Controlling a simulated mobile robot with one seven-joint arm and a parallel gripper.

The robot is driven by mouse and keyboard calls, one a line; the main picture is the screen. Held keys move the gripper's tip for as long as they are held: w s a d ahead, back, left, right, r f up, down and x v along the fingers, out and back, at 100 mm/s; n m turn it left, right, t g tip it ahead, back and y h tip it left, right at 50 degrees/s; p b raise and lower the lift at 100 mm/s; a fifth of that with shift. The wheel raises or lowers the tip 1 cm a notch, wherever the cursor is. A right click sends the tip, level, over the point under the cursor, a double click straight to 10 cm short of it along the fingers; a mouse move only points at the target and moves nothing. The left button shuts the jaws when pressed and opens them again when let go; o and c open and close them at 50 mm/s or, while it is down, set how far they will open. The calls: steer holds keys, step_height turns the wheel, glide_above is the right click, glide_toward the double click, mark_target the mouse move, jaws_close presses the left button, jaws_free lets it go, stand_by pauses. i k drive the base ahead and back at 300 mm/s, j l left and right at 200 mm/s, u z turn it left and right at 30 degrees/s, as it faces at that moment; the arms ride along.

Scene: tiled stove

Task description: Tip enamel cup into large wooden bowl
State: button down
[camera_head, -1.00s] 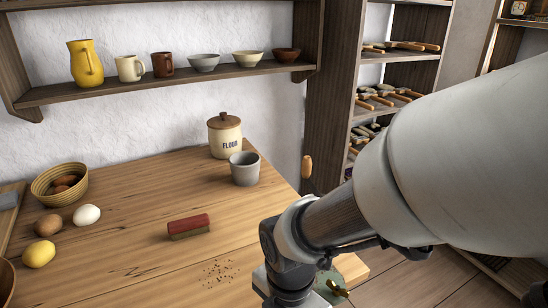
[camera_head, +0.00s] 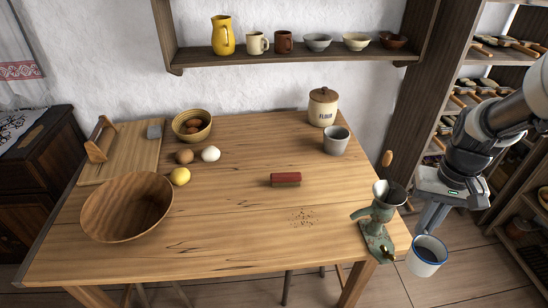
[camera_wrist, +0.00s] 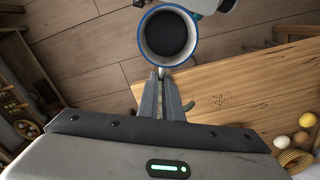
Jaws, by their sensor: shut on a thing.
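The enamel cup (camera_head: 427,256) is white with a blue rim and holds something dark. It is upright, off the table's right front corner, above the floor. The large wooden bowl (camera_head: 126,207) stands empty at the table's left front, far from the cup.
A green hand grinder (camera_head: 378,222) is at the table's right edge, close to the cup. A red-backed brush (camera_head: 285,180) and scattered crumbs (camera_head: 303,217) lie mid-table. A lemon (camera_head: 180,176), an egg (camera_head: 210,154), a flour jar (camera_head: 322,108) and a grey pot (camera_head: 336,140) stand around.

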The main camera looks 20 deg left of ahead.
mark_target(130, 207)
steer(key=u, duration=0.6)
steer(key=j+u, duration=0.45)
steer(key=u, duration=0.3)
steer(key=i+j+u, duration=0.2)
steer(key=j+u, duration=0.2)
steer(key=j, duration=0.15)
steer(key=i+j+u, duration=0.15)
steer(key=j, duration=0.15)
steer(key=i+j+u, duration=0.1)
steer(key=j, duration=0.2)
steer(key=i+j, duration=0.3)
steer(key=j, duration=0.15)
steer(key=i+j+u, duration=0.1)
steer(key=i+j, duration=0.15)
steer(key=j, duration=0.25)
